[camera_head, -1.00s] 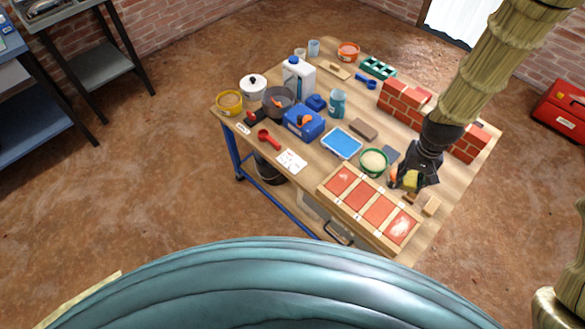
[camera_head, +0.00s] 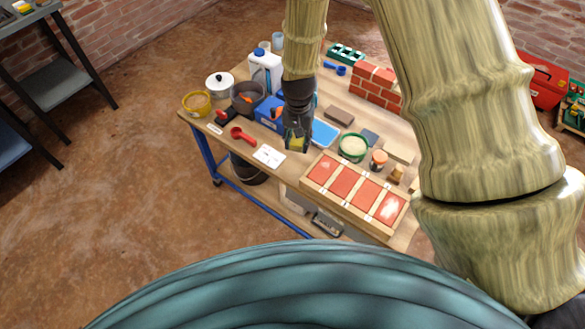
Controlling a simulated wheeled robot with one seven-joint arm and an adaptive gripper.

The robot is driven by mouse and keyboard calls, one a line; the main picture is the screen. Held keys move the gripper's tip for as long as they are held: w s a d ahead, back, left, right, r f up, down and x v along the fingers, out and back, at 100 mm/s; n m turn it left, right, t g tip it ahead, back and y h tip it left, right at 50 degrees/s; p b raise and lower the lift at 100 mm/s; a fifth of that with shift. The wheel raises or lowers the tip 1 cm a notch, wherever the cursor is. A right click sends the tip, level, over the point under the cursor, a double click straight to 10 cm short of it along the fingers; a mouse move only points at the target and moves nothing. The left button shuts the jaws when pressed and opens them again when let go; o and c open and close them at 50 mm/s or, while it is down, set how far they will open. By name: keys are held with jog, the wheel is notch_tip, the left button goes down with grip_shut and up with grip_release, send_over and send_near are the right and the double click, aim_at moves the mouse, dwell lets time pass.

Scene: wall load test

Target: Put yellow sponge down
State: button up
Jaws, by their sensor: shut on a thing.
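The yellow sponge (camera_head: 297,143) is a small yellow piece between the fingers of my gripper (camera_head: 297,147). My gripper is shut on it and points down, over the front part of the wooden workbench (camera_head: 226,126). It appears just left of the blue tray (camera_head: 325,132) and right of the white paper card (camera_head: 269,156). Most of the sponge is hidden by the fingers. I cannot tell whether it touches the bench.
A wooden frame with red panels (camera_head: 342,183) lies to the right. A red scoop (camera_head: 241,135) lies left.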

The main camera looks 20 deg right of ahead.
aim_at(296, 163)
jog(key=w+f+m+b, duration=0.1)
jog(key=m, duration=0.1)
jog(key=w+f+m+b, duration=0.1)
jog(key=f, duration=0.1)
jog(key=shift+w+d+f+m, duration=0.1)
jog(key=shift+w+d+m, duration=0.05)
jog(key=shift+w+m, duration=0.25)
jog(key=shift+f+p, duration=0.5)
jog(key=shift+f, duration=4.4)
jog(key=shift+f, duration=0.15)
jog(key=o, duration=1.3)
jog(key=shift+c, duration=0.2)
jog(key=shift+r+b, duration=0.7)
jog(key=shift+r, duration=5.5)
jog(key=shift+s, duration=0.1)
